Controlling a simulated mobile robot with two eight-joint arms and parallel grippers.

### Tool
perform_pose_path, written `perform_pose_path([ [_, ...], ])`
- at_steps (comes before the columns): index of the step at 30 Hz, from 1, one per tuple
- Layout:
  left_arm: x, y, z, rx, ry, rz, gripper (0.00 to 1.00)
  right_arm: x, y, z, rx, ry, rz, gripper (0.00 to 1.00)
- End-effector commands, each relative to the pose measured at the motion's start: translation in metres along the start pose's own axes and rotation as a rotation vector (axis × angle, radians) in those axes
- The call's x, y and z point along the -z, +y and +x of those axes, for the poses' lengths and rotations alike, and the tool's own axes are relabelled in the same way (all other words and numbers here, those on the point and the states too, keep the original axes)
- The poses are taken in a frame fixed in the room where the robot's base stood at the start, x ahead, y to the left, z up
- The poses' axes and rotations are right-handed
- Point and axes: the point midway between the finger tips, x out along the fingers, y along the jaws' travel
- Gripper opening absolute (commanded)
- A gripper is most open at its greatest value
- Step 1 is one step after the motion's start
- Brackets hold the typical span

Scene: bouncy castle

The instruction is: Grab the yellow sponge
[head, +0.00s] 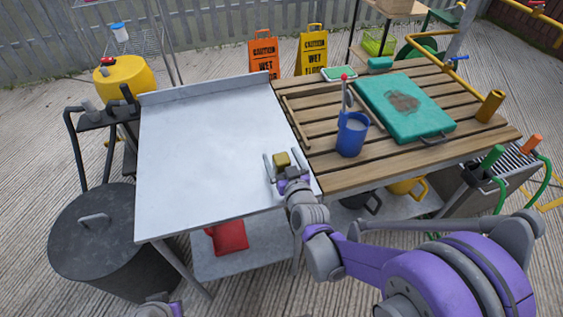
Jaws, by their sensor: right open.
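The yellow sponge (282,159) is a small dull-yellow block near the right front edge of the grey metal table (205,150). My right gripper (283,155) is at that edge with its jaws open. One finger is to the left of the sponge and one to the right, with the sponge between them. I cannot tell whether either finger touches it. Part of the sponge's near side is hidden by the gripper. A piece of my left arm shows at the bottom edge, but its jaws do not show.
A slatted wooden table (380,165) adjoins on the right, with a blue mug (352,134) holding a brush, and a stained teal case (385,92). A black bin (110,250) stands front left. A red container (228,236) is on the lower shelf. The metal top is otherwise clear.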

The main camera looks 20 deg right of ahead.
Motion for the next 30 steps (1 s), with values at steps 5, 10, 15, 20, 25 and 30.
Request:
perform_pose_path([
  [5,0.0,0.0,0.0,0.0,0.0,0.0,0.5,0.0,0.0,0.0,0.0,0.0,0.0,0.83],
  [10,0.0,0.0,0.0,0.0,0.0,0.0,0.5,0.0,0.0,-0.001,0.0,0.0,-0.001,0.53],
  [15,0.0,0.0,0.0,0.0,0.0,0.0,0.5,0.0,0.0,-0.001,0.0,0.0,-0.001,0.22],
  [20,0.0,0.0,0.0,0.0,0.0,0.0,0.5,0.0,0.0,-0.001,0.0,0.0,-0.001,0.04],
  [25,0.0,0.0,-0.001,0.0,0.0,0.0,0.5,0.001,0.0,-0.001,0.0,0.0,-0.001,0.04],
  [30,0.003,0.0,-0.009,0.0,0.003,0.0,0.5,0.021,0.0,-0.004,0.0,0.001,-0.002,0.04],
])
